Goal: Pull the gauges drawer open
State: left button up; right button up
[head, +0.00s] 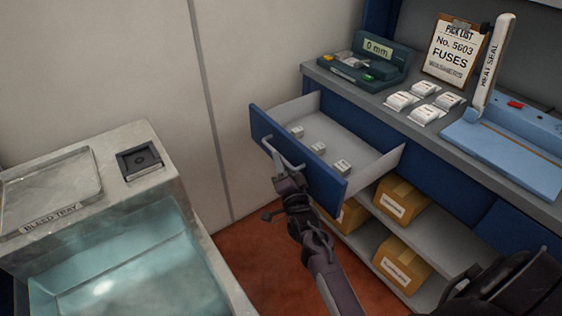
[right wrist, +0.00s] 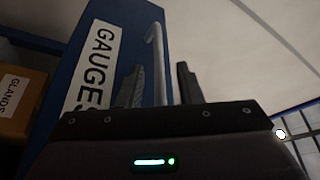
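The gauges drawer (head: 300,172) has a blue front and stands pulled out from the counter, with several small white-labelled pieces in its grey tray. Its pale bar handle (head: 283,153) is on the front face. My right gripper (head: 284,176) is at the handle. In the right wrist view the drawer front (right wrist: 130,25) carries a white GAUGES label (right wrist: 93,60). The handle (right wrist: 156,70) stands between the two fingers of the right gripper (right wrist: 160,85), which are apart, with a gap visible beside the bar. My left gripper is not in view.
Below the drawer, shelves hold cardboard boxes (head: 402,264). On the counter are a dark green gauge device (head: 372,62), white packets (head: 425,89), a pick list (head: 455,50) and a blue heat sealer (head: 510,150). A bleed tray basin (head: 150,130) stands at left. Red floor lies between.

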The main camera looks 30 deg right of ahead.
jog(key=v, duration=0.7)
jog(key=shift+f, duration=0.1)
jog(key=s+a+f+n+g+y+p, duration=0.1)
jog(key=s+a+f+n+g+y, duration=0.2)
jog(key=f, duration=0.7)
jog(key=s+a+f+n+g+p, duration=0.1)
jog(key=s+a+f+n+g, duration=0.3)
jog(key=f, duration=0.5)
jog(key=s+a+f+n+g+y, duration=0.15)
jog(key=s+f, duration=0.35)
jog(key=f, duration=0.5)
jog(key=s+d+f+n+g+p, duration=0.1)
jog(key=s+f+n+g, duration=0.3)
jog(key=s, duration=1.2)
jog(key=s+d+f+n+g+p, duration=0.1)
jog(key=s+f+n+g, duration=0.3)
jog(key=s+f, duration=0.7)
jog(key=s+d+g, duration=0.1)
jog(key=s+g, duration=0.1)
jog(key=s, duration=0.3)
jog(key=shift+f+h, duration=0.2)
jog(key=shift+h, duration=0.15)
jog(key=shift+g, duration=0.25)
